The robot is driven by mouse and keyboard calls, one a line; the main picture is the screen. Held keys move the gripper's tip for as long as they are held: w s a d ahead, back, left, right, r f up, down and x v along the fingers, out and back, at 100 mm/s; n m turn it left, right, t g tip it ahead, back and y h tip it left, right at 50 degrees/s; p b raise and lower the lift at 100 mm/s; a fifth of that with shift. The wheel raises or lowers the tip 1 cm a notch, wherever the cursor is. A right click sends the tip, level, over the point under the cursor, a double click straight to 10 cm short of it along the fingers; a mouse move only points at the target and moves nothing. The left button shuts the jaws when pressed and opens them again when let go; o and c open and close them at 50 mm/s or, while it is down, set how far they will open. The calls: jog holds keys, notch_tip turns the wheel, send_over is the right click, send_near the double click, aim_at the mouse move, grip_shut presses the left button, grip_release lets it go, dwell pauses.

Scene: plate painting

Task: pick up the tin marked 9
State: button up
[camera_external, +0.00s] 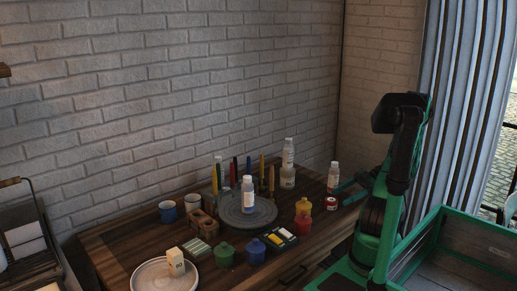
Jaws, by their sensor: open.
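A small red tin (332,204) with a pale label stands on the wooden table near its right end. Its marking is too small to read, and I cannot make out a 9 on anything here. My gripper (344,192) is open, low over the table just right of and above the red tin in the picture. I cannot tell whether it touches the tin. A white bottle (333,177) stands right behind the tin.
Lidded pots in yellow (303,206), red (302,224), blue (256,252) and green (224,255) stand along the front. A grey turntable (233,219) bears a bottle (248,194). A white plate (145,281) holds a pale block (176,263). A brick wall (190,100) closes the back.

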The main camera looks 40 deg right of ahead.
aim_at(331, 202)
jog(key=shift+x, duration=3.2)
jog(key=shift+w, duration=0.1)
jog(key=shift+c, duration=0.7)
jog(key=c, duration=1.1)
